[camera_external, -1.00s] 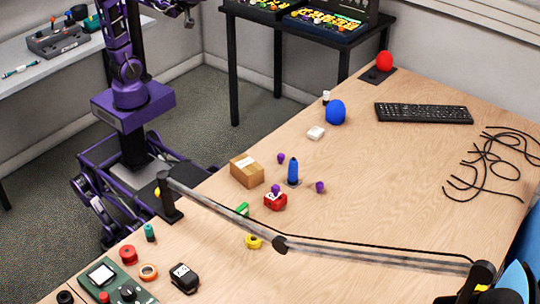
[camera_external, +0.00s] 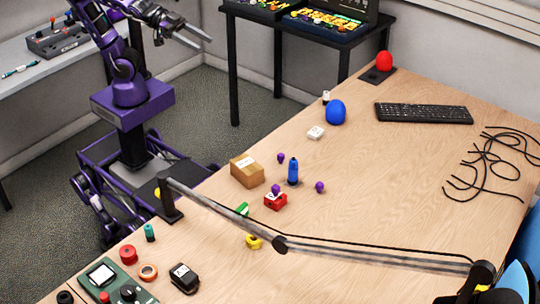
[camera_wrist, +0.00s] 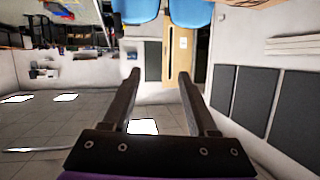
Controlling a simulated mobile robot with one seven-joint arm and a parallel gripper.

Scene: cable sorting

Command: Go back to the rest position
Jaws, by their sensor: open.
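My gripper (camera_external: 199,36) is at the top of the external view, raised at the end of my purple arm, with its two fingers pointing right. It is apart from the wooden table and everything on it. In the wrist view my gripper (camera_wrist: 161,95) shows two dark fingers spread apart, with nothing between them but the distant room. It is open and empty.
The wooden table (camera_external: 350,190) holds a cardboard box (camera_external: 247,171), a blue ball (camera_external: 336,112), a keyboard (camera_external: 424,113), black cables (camera_external: 490,165) and a long lamp arm (camera_external: 370,253). A black side table (camera_external: 300,42) stands behind. Air around my gripper looks clear.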

